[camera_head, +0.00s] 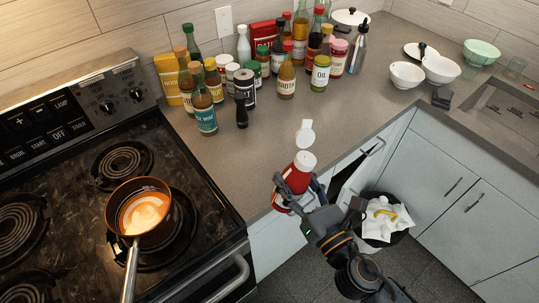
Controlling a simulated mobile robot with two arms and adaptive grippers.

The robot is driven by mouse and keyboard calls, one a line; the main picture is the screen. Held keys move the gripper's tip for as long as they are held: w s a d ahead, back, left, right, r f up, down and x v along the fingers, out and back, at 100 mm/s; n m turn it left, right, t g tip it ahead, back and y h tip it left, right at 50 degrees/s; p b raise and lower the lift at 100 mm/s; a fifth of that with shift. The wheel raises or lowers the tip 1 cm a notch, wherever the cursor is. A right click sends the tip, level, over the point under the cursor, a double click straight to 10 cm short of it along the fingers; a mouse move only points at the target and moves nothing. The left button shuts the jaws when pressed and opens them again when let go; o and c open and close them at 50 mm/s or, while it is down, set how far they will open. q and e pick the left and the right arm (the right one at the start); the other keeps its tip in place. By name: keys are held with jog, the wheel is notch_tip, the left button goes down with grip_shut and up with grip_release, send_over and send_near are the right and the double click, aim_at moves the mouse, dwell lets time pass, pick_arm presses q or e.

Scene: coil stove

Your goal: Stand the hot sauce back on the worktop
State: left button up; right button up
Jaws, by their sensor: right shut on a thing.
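The hot sauce (300,170) looks like a red container with a white top and a raised white flip lid. My right gripper (296,184) is shut on its red body and hides part of it. It is over the front edge of the worktop (260,150); I cannot tell whether it touches the surface. It seems tilted. My left gripper is not in view.
At left, a pan (140,212) of orange food sits on the coil stove (70,200). White bowls (407,75) stand at right. The middle worktop is clear.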

pick_arm(q)
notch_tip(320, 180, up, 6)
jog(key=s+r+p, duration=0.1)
jog(key=p, duration=0.4)
pick_arm(e)
jog(key=w+a+r+n+g+y, duration=0.4)
jog(key=a+n+y, duration=0.1)
jog(key=a+n, duration=0.15)
jog(key=shift+n+g, duration=0.3)
jog(key=shift+n, duration=0.15)
jog(key=w+f+b, duration=0.4)
jog(key=w+b, duration=0.1)
jog(key=w+f+b, duration=0.4)
jog(key=b, duration=0.1)
jog(key=w+f+b, duration=0.5)
jog(key=shift+w+f, duration=0.1)
jog(key=shift+w, duration=0.2)
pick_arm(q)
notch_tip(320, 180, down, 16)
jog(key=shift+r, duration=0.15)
pick_arm(e)
jog(key=shift+f, duration=0.2)
jog(key=shift+f, duration=0.1)
jog(key=shift+f, duration=0.15)
jog(key=o, duration=1.1)
jog(key=shift+c, duration=0.2)
